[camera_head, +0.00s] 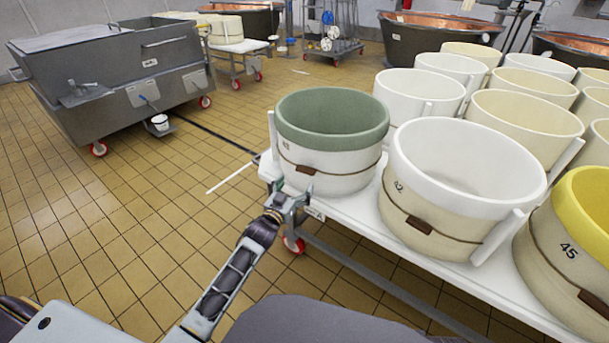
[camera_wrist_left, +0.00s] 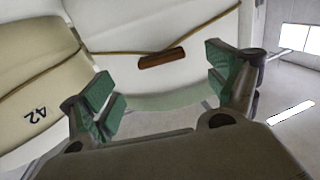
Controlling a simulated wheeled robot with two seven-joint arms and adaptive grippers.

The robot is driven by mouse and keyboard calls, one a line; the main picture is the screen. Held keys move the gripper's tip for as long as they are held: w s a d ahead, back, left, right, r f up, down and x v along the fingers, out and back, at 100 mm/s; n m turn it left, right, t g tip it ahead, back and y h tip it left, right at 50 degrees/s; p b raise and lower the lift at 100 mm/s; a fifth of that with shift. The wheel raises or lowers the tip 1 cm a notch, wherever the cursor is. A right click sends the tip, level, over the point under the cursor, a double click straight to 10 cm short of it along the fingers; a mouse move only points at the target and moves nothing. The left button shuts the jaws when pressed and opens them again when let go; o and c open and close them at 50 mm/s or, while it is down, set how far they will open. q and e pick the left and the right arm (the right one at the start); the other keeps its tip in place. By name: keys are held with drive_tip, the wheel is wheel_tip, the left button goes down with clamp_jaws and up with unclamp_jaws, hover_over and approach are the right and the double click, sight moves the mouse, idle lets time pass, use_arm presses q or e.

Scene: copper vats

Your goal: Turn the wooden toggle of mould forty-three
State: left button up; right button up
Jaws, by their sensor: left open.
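The green-rimmed white mould (camera_head: 345,180) stands at the table's left end; its small number is hard to read. A cord runs round it, with a brown wooden toggle (camera_head: 306,169) lying nearly level on its near side. The toggle also shows in the left wrist view (camera_wrist_left: 161,59), slightly tilted. My left gripper (camera_head: 291,196) is just below and left of the toggle in the head view. In the wrist view its green-padded fingers (camera_wrist_left: 163,90) are apart and empty, with the toggle seen in the gap, not visibly touched. My right gripper is out of view.
Mould 42 (camera_head: 462,170) stands close on the right with its own toggle (camera_head: 420,225). Yellow-topped mould 45 (camera_head: 550,262) is farther right; several moulds stand behind. The white wheeled table (camera_head: 375,215) bears them. Open tiled floor (camera_head: 180,190) lies left.

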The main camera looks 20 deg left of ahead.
sight(305, 173)
use_arm(q)
drive_tip(key=shift+w+d+b, duration=0.2)
drive_tip(key=shift+w+b, duration=0.1)
drive_tip(key=shift+w, duration=0.95)
drive_tip(key=shift+w+d+b, duration=0.15)
drive_tip(key=shift+w+b, duration=0.2)
drive_tip(key=shift+w, duration=0.95)
drive_tip(key=shift+w+d+b, duration=0.2)
drive_tip(key=shift+w+b, duration=0.1)
drive_tip(key=shift+w, duration=0.95)
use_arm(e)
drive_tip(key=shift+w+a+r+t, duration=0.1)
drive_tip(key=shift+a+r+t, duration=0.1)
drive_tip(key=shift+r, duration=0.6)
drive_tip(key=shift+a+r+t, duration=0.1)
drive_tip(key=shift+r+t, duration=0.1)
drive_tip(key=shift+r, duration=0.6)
use_arm(q)
drive_tip(key=shift+c, duration=1.1)
drive_tip(key=c, duration=0.8)
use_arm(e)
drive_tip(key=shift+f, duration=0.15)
